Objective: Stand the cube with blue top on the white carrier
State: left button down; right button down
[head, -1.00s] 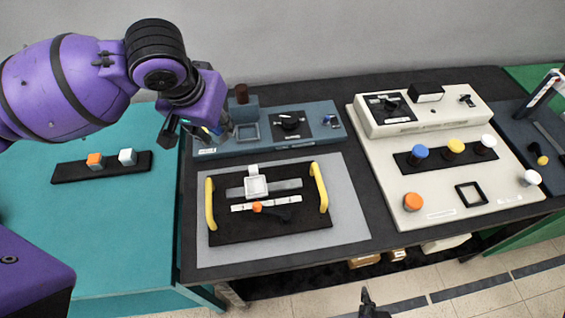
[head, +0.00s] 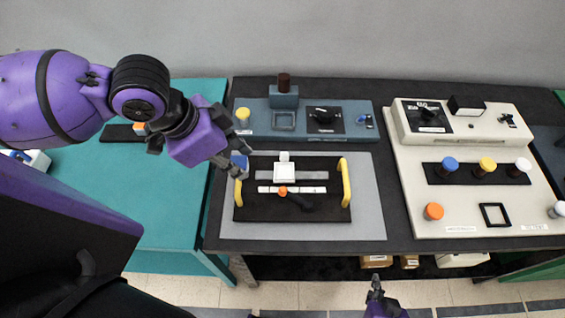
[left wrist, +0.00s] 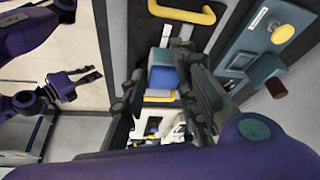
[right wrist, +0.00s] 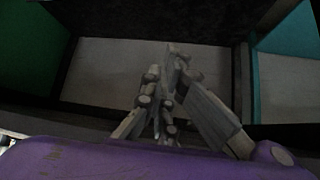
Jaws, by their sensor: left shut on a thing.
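The cube with the blue top (head: 239,161) is held in my left gripper (head: 240,155), above the left edge of the grey mat. In the left wrist view the cube (left wrist: 162,77) sits between the two fingers. The white carrier (head: 284,172) is a small square white piece on the black tray, to the right of the held cube and apart from it. My right gripper (head: 376,286) is low at the front of the table, away from these things. In the right wrist view its fingers (right wrist: 171,65) are close together at the tips and hold nothing that I can see.
The black tray (head: 250,205) has yellow handles (head: 346,180) at both sides; the left one is near the cube. An orange knob (head: 283,190) stands in front of the carrier. A blue-grey panel (head: 262,118) lies behind, a cream panel (head: 405,195) at right.

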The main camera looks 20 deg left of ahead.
pick_arm(q)
jog(key=shift+w+d+f, duration=0.1)
jog(key=shift+w+f, duration=0.1)
jog(key=shift+w, duration=0.15)
jog(key=w+d+f, duration=0.2)
jog(key=w, duration=0.1)
jog(key=w+d+f, duration=0.2)
jog(key=w+f, duration=0.1)
jog(key=w+d+f+b, duration=0.1)
jog(key=w+d+f, duration=0.1)
jog(key=w+f, duration=0.1)
jog(key=shift+d, duration=0.15)
jog(key=shift+d+f, duration=0.1)
jog(key=shift+f, duration=0.1)
jog(key=shift+w+f, duration=0.15)
jog(key=shift+f, duration=0.7)
jog(key=shift+w+f, duration=0.1)
jog(key=shift+f, duration=0.75)
jog(key=shift+d+f, duration=0.1)
jog(key=c, duration=1.4)
grip_release()
jog(key=shift+o, duration=0.2)
